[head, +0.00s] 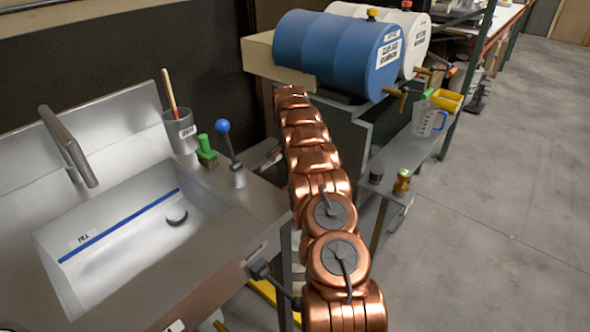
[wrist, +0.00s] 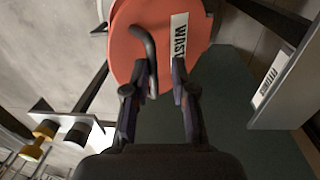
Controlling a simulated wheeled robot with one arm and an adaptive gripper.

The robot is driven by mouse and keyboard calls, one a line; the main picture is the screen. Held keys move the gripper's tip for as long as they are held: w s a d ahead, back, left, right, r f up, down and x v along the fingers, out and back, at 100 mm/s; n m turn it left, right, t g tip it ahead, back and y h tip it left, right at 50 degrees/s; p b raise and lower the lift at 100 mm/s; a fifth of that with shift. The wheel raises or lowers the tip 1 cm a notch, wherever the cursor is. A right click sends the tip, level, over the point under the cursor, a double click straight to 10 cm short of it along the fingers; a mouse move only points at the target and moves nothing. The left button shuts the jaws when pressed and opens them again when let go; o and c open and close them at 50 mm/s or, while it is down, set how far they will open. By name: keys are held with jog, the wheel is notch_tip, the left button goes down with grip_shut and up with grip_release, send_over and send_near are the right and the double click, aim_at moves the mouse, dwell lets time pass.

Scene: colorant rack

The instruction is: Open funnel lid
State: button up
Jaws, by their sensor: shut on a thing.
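The funnel lid (wrist: 125,38) is a round orange-red disc in the upper middle of the wrist view. It bears a white label (wrist: 179,38) with partly hidden lettering that starts "WAST". A dark curved handle (wrist: 147,45) stands out from its face. My gripper (wrist: 160,78) is at the lower edge of the lid, its two dark fingers either side of the handle's lower end, shut on the handle. The exact contact is hard to see. In the head view the lid and my gripper are hidden beyond my copper arm.
A steel sink (head: 140,240) stands at the left, with a blue-knobbed lever (head: 230,150) beside it. A blue drum (head: 335,50) and a white drum (head: 410,40) lie behind my arm. A shelf with a clear jug (head: 428,122) is at right. Floor is open further right.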

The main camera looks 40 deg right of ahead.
jog(key=shift+o, duration=0.9)
jog(key=shift+w+a+f, duration=0.35)
jog(key=shift+w+f, duration=0.05)
jog(key=shift+f, duration=0.3)
jog(key=shift+o, duration=1.2)
jog(key=shift+r, duration=0.2)
jog(key=shift+s+d+r, duration=0.2)
jog(key=shift+d+r, duration=0.05)
jog(key=shift+r, duration=0.1)
notch_tip(320, 180, up, 7)
jog(key=shift+w, duration=0.35)
jog(key=shift+r, duration=0.15)
